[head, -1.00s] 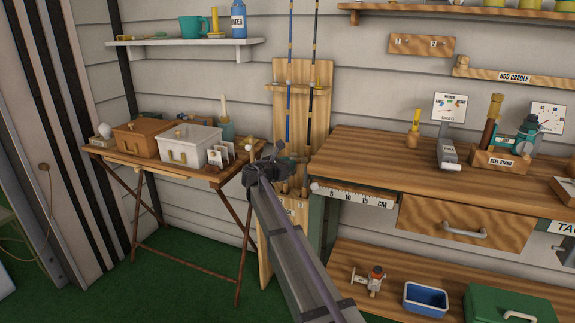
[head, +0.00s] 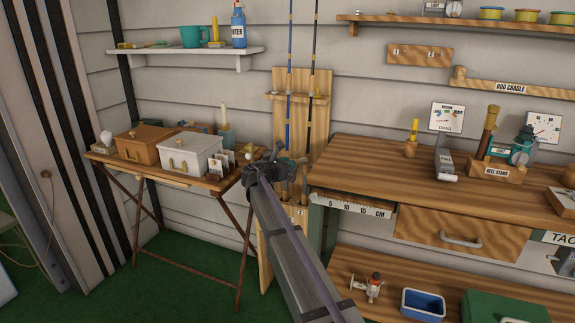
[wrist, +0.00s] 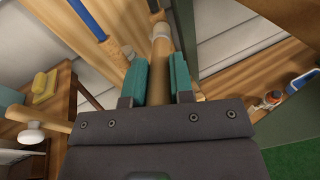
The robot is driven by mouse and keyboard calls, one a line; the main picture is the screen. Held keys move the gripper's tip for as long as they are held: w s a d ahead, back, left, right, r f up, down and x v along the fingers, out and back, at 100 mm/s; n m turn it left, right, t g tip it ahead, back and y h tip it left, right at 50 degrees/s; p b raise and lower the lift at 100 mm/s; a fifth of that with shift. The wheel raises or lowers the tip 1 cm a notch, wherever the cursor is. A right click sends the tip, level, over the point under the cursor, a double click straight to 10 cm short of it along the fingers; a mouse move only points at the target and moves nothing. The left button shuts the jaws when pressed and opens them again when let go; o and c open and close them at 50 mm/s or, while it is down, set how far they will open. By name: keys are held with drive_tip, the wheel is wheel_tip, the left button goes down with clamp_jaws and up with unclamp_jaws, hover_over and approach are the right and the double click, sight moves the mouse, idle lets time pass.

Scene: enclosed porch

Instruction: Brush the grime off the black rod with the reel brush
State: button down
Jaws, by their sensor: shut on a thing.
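My gripper (wrist: 160,82) is shut on a tan-handled tool with a pale rounded tip, which looks like the reel brush (wrist: 161,60). In the head view my gripper (head: 276,163) is in front of the lower rod rack and hides most of the brush. The black rod (head: 312,90) stands upright in the rack, right of the blue rod (head: 290,95). In the wrist view the black rod (wrist: 153,6) shows just beyond the brush tip. I cannot tell whether they touch. No grime can be made out at this size.
The wooden rack (head: 302,80) holds both rods against the wall. A folding table (head: 220,187) with boxes stands to the left. The workbench (head: 370,155) with a reel stand (head: 497,170) is close on the right. A wall shelf (head: 180,52) hangs above the table.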

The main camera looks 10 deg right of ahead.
drive_tip(key=shift+w+r+p, duration=0.1)
drive_tip(key=shift+r+p, duration=0.55)
drive_tip(key=shift+p, duration=0.4)
wheel_tip(320, 180, down, 5)
drive_tip(key=b, duration=0.5)
drive_tip(key=shift+d+r+p, duration=0.15)
drive_tip(key=shift+r+p, duration=2.5)
drive_tip(key=shift+f, duration=0.1)
idle(0.9)
drive_tip(key=s+a, duration=0.1)
drive_tip(key=s, duration=0.1)
drive_tip(key=s+a, duration=0.2)
drive_tip(key=shift+s, duration=0.15)
idle(0.9)
